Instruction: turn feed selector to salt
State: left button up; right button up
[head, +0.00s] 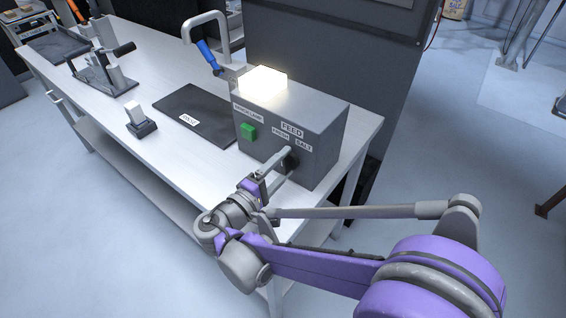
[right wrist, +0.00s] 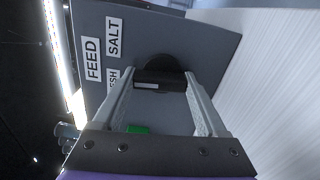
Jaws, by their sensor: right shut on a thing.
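The grey feed box (head: 330,125) stands at the near right end of the bench, with FEED, FRESH and SALT labels on its front. The black round feed selector (head: 292,158) is below the labels, partly hidden by my gripper. In the right wrist view the selector's bar (right wrist: 172,78) lies between my fingers; its white line is on the label side, level with the FRESH label rather than the SALT label (right wrist: 114,37). My right gripper (head: 281,163) is shut on the selector; it also shows in the right wrist view (right wrist: 159,85). My left gripper is not in view.
The box carries a green button (head: 248,132) and a glowing lamp (head: 263,84). A black mat (head: 195,112), a small block in a holder (head: 140,122) and a blue-handled clamp (head: 208,50) are left of it. A dark cabinet (head: 330,45) stands behind.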

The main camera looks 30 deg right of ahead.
jog(key=m+p, duration=0.1)
jog(key=m, duration=0.3)
jog(key=shift+s, duration=0.1)
jog(key=shift+m+p, duration=0.3)
jog(key=shift+m, duration=1.9)
jog(key=o, duration=1.3)
jog(key=v, duration=1)
jog(key=shift+s+a, duration=0.15)
jog(key=shift+a, duration=0.25)
